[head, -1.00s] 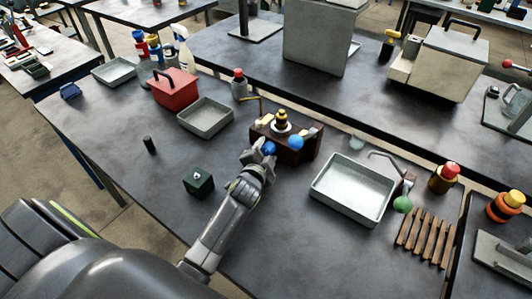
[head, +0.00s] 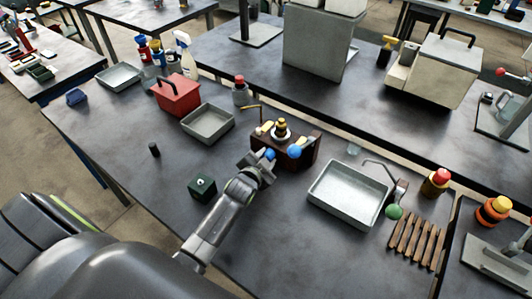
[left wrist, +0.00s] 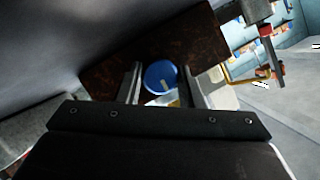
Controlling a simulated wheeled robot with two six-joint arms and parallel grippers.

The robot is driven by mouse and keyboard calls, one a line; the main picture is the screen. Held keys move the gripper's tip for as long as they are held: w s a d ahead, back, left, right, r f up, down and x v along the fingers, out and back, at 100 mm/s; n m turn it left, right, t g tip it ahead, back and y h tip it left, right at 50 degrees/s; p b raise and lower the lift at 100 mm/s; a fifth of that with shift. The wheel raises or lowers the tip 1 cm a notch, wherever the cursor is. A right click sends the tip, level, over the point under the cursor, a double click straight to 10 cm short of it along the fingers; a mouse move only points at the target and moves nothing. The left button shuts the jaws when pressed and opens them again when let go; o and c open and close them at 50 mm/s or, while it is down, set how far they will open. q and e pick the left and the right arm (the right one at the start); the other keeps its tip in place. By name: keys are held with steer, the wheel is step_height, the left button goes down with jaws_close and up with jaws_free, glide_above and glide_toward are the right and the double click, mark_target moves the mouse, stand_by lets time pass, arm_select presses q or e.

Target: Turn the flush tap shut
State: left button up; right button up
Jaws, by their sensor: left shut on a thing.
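A dark brown block (head: 297,157) stands on the table with a black and yellow fitting (head: 281,130) on top. On its near face are a blue round knob (head: 270,154) and a larger blue ball (head: 294,152); no label tells which is the flush tap. My left gripper (head: 267,162) is at the near face, shut on the blue knob. In the left wrist view the blue knob (left wrist: 160,76) sits between the two fingers, with a pale stripe on its face, and the brown block (left wrist: 115,75) lies behind it. My right gripper is not in view.
A metal tray (head: 349,193) stands to the right, with a bent pipe and green ball (head: 394,212) beside it. A grey tray (head: 208,124) and red box (head: 179,95) stand behind left. A dark green cube (head: 202,187) sits left of my arm.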

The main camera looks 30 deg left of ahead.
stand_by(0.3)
arm_select(q)
steer(key=o, duration=1)
steer(key=b+v, duration=0.2)
steer(key=v, duration=1.5)
steer(key=shift+s+r, duration=0.2)
